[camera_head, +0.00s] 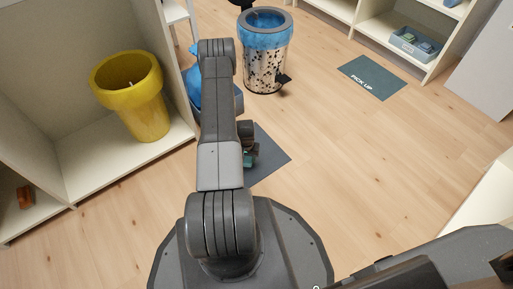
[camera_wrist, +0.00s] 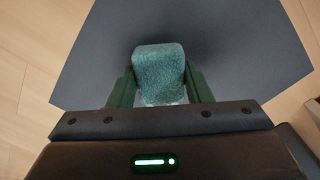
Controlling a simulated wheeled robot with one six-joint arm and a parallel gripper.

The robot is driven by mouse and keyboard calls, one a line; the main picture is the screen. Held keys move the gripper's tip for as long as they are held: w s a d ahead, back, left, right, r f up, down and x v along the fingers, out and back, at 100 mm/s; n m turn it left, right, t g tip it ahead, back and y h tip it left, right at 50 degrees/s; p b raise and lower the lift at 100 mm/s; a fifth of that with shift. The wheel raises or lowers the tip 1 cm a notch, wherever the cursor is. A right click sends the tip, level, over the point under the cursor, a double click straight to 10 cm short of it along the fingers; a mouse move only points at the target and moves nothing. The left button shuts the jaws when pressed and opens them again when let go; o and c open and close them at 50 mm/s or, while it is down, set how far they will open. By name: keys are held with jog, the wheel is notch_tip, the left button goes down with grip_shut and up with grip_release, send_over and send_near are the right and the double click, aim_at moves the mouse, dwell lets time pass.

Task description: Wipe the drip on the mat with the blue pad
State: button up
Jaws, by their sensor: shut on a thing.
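The blue pad (camera_wrist: 159,72) looks teal and fuzzy in the wrist view. My gripper (camera_wrist: 161,88) is shut on it, with one green finger at each side. The pad is over the dark grey mat (camera_wrist: 230,50); I cannot tell whether it touches it. In the head view the mat (camera_head: 271,165) shows on the floor to the right of my arm, with a bit of the pad (camera_head: 249,160) visible below my wrist. I see no drip on the visible mat; my arm, gripper and pad hide part of it.
A yellow pot (camera_head: 133,100) stands on a pale shelf (camera_head: 85,160) at left. A speckled bin (camera_head: 265,65) with a blue liner stands beyond the mat. A blue bag in a dark container (camera_head: 231,103) is partly behind my arm. The floor to the right is clear around a PICK UP mat (camera_head: 372,77).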

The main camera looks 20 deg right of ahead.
aim_at(247, 158)
jog(key=shift+r+p, duration=0.8)
jog(key=shift+r, duration=1.55)
